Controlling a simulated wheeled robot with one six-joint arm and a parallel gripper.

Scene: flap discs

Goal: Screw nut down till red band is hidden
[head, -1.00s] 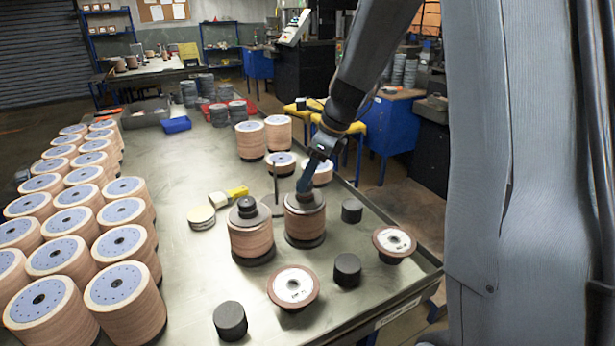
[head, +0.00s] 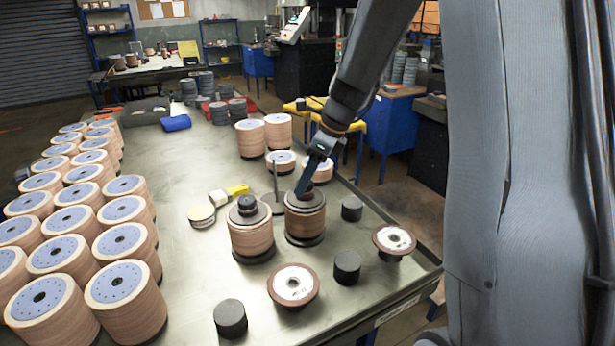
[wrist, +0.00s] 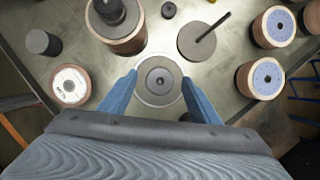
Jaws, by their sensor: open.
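Two stacks of tan flap discs stand side by side on the table. My gripper (head: 303,192) is over the top of the right stack (head: 305,222). In the wrist view, its blue fingers (wrist: 160,79) are spread on either side of a round grey nut (wrist: 159,81), which sits on a wider grey plate. I see a gap between each finger and the nut. The left stack (head: 252,240) has a dark nut (head: 247,204) on its top plate. No red band shows on the right stack; the fingers partly hide its top in the head view.
A thin upright rod (head: 276,180) on a dark round base stands close behind the stacks. Black cylinders (head: 230,318) and loose flap discs (head: 293,284) lie in front and right. Rows of disc stacks (head: 125,298) fill the left side. The table between is mostly clear.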

